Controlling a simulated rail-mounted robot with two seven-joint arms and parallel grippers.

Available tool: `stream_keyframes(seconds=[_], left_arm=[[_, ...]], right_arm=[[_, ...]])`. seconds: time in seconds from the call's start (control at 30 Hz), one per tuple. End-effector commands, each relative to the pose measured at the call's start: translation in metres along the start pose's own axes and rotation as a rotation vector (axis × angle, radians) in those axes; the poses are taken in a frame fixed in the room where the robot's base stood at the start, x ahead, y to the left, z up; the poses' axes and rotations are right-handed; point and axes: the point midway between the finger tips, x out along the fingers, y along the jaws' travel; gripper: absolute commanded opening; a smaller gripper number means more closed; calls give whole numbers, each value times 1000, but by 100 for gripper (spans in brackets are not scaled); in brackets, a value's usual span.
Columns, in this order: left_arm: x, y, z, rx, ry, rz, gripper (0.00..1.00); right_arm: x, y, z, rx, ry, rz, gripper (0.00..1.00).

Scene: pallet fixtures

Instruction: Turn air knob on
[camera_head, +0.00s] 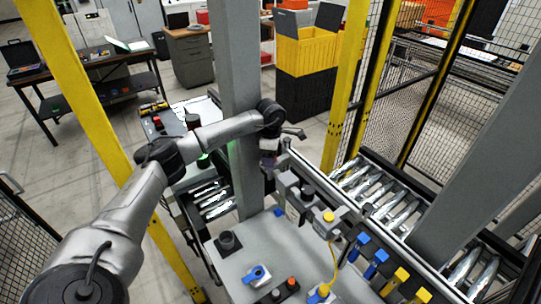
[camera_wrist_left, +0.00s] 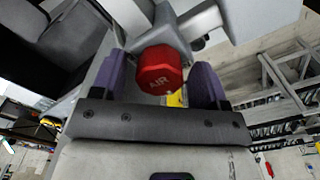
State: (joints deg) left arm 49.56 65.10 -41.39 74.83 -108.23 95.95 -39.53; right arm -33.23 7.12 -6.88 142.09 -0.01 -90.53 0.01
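The red air knob (camera_wrist_left: 159,72), marked "AIR", faces the camera in the left wrist view. It is on a grey fitting (camera_wrist_left: 172,32). My left gripper (camera_wrist_left: 160,84) has its two purple fingers on either side of the knob, with a visible gap at each side. It is open, and I cannot tell how deep the knob sits between the fingers. In the head view my left arm reaches across to the grey post, and the left gripper (camera_head: 269,158) is small and partly hidden there. I cannot make out the knob in that view. My right gripper is not in view.
A thick grey post (camera_head: 238,110) stands right beside my left gripper. A grey fixture panel (camera_head: 250,238) with blue, yellow and red knobs is in front. A roller conveyor (camera_head: 370,190) runs at the right. A yellow crate (camera_head: 305,52) stands behind.

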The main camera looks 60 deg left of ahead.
Motion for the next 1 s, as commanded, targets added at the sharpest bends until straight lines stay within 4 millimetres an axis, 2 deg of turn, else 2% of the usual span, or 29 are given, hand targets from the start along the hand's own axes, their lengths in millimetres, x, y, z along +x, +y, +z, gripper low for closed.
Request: stream_keyframes(seconds=[0.23,0.37,0.47,0.8,1.0], left_arm=[[-1,0,0,0,0,0,69],[-8,0,0,1,-2,2,69],[-22,1,1,0,-3,3,69],[-90,0,1,0,-4,3,69],[-120,0,1,0,-3,2,69]], right_arm=[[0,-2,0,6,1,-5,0],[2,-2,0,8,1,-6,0],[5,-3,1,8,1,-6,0],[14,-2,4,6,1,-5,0],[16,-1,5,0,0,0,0]])
